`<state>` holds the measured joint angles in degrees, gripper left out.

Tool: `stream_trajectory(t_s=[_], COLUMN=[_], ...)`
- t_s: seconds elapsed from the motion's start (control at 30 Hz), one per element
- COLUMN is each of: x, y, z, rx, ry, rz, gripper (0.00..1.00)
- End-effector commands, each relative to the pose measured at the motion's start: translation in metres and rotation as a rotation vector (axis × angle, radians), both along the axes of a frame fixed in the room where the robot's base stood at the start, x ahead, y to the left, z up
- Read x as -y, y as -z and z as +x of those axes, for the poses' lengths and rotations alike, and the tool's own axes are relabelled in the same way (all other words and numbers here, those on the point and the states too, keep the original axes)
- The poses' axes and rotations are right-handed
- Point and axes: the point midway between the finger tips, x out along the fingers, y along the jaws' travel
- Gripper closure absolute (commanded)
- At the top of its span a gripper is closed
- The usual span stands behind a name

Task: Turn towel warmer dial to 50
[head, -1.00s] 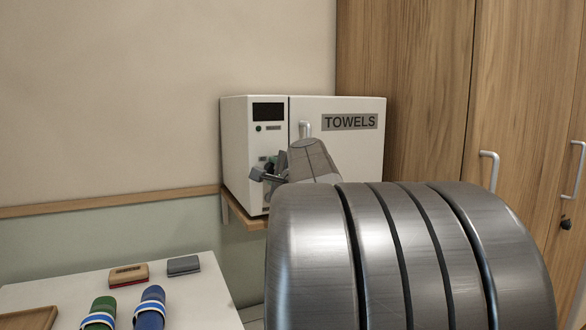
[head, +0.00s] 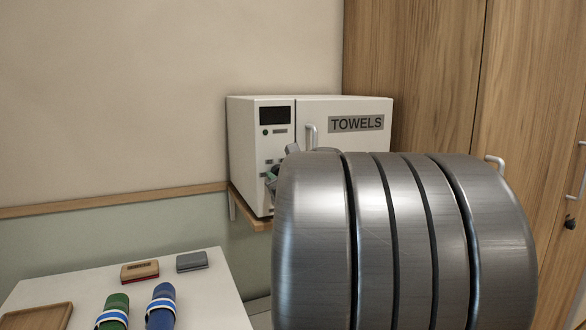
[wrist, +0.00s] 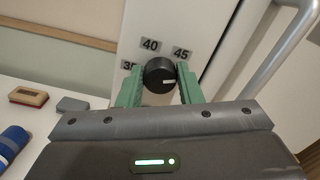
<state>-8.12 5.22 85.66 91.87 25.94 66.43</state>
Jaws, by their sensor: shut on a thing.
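The white towel warmer (head: 243,150) stands on a wooden shelf, with a dark display and a TOWELS label on its door. In the wrist view its round black dial (wrist: 158,72) sits between the green fingers of my gripper (wrist: 160,84), which is shut on it. A white mark on the dial's face lies toward the lower right, away from the labels 40 (wrist: 150,45) and 45 (wrist: 181,54). The 35 label is partly hidden by the left finger. No 50 label is visible. In the head view my arm hides the dial and most of the gripper.
The warmer's door handle (wrist: 270,62) runs close to the right of my gripper. Wooden cabinets stand at right.

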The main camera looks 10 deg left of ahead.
Motion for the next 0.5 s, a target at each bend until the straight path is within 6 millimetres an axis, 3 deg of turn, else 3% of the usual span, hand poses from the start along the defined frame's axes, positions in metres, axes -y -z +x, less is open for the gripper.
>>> stream_trajectory(t_s=[0.5], x=[0.0011], y=[-0.0005], z=[0.0005], rx=[-0.257], ry=[0.002], rz=[0.372], gripper=[0.9])
